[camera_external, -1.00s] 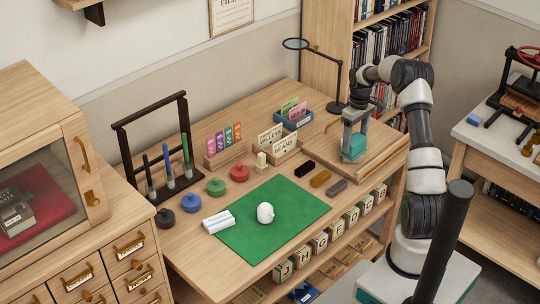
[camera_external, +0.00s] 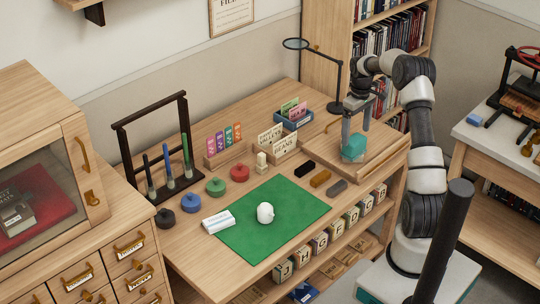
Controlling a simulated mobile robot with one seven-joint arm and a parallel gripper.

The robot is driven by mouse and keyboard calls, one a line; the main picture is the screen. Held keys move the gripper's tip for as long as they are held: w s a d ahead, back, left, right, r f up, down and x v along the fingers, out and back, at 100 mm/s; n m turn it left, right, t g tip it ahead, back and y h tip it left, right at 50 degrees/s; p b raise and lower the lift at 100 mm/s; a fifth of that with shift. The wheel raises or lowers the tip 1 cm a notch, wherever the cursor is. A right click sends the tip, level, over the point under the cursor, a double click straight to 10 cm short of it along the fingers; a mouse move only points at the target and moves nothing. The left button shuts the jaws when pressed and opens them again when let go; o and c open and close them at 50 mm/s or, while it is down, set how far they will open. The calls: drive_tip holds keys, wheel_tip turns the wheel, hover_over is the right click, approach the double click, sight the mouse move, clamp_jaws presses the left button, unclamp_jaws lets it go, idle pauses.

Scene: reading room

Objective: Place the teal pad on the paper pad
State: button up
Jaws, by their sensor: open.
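A teal block (camera_external: 354,149), which looks like the teal pad, rests on the wooden board at the right end of the table. My gripper (camera_external: 355,132) is open just above it, with its fingers pointing down; the teal top shows between and below them. Whether a finger touches it is hard to tell. No paper pad is plainly identifiable: a white block with a label (camera_external: 218,222) lies at the left edge of the green mat and may be it. Whatever lies directly under the teal block is hidden.
The green mat (camera_external: 285,232) holds a white rounded object (camera_external: 265,213). Black, orange and grey bars (camera_external: 320,179) lie between mat and board. A magnifier lamp (camera_external: 338,85) stands behind my gripper. Card holders (camera_external: 280,140) and a pen rack (camera_external: 160,165) stand farther left.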

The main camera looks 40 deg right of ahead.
sight(357, 138)
wheel_tip(357, 138, up, 8)
drive_tip(key=shift+p, duration=0.3)
